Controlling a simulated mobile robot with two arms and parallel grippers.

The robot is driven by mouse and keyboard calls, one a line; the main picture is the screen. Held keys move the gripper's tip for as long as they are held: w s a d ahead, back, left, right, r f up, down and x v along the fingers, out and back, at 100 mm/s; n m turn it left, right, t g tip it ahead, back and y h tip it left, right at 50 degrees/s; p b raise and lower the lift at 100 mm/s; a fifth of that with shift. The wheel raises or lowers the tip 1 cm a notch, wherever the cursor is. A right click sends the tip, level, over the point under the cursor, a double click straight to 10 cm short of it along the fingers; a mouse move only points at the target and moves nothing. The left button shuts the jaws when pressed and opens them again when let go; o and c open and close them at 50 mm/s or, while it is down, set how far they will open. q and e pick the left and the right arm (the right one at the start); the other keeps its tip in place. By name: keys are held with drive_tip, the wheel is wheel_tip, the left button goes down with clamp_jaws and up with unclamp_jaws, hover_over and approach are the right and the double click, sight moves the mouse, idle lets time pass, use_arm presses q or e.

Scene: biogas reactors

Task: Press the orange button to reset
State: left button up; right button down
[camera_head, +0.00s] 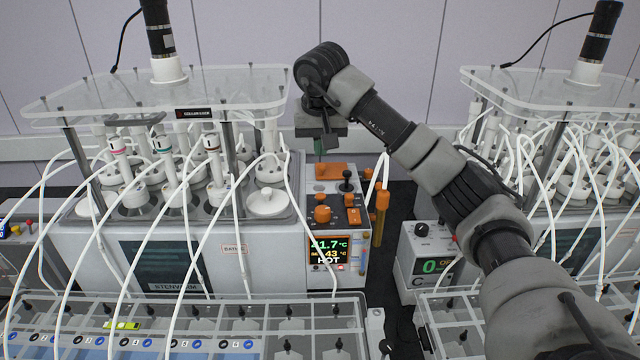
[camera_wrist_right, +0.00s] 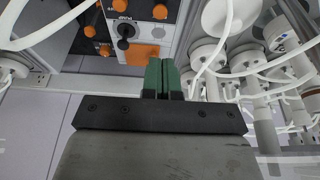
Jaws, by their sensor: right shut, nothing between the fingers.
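The control panel (camera_head: 312,190) stands on the right end of the left reactor unit. A wide, flat orange button (camera_head: 331,170) lies at its back edge; it also shows in the wrist view (camera_wrist_right: 138,54), just left of my fingers. My right gripper (camera_head: 320,150) reaches in from the right, pointing down above the back of the panel. Its green fingers (camera_wrist_right: 163,78) are together with nothing between them. They appear close to the orange button; I cannot tell whether they touch it. My left gripper is not in view.
A black knob (camera_head: 347,182) and several orange knobs (camera_head: 322,214) sit in front of the button. A display (camera_head: 328,248) reads HOT. White tubes (camera_head: 185,215) and bottles crowd the left; an orange-capped column (camera_head: 382,200) stands at the panel's right.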

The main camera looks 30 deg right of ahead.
drive_tip(key=p, duration=0.2)
hover_over(321, 194)
drive_tip(key=s, duration=0.1)
drive_tip(key=f, duration=0.5)
drive_tip(key=shift+s+a+f, duration=0.1)
drive_tip(key=shift+a+f, duration=0.05)
drive_tip(key=shift+a, duration=0.2)
drive_tip(key=x, duration=0.1)
drive_tip(key=p+x, duration=0.1)
drive_tip(key=x, duration=0.3)
drive_tip(key=shift+s+a+p, duration=0.25)
drive_tip(key=shift+s+p, duration=0.05)
drive_tip(key=shift+p, duration=0.05)
drive_tip(key=shift+s+f, duration=0.1)
drive_tip(key=shift+f, duration=0.35)
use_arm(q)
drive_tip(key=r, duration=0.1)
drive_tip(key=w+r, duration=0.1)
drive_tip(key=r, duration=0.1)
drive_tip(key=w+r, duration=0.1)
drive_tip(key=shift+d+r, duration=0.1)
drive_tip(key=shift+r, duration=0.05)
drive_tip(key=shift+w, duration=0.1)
use_arm(e)
drive_tip(key=shift+f, duration=0.1)
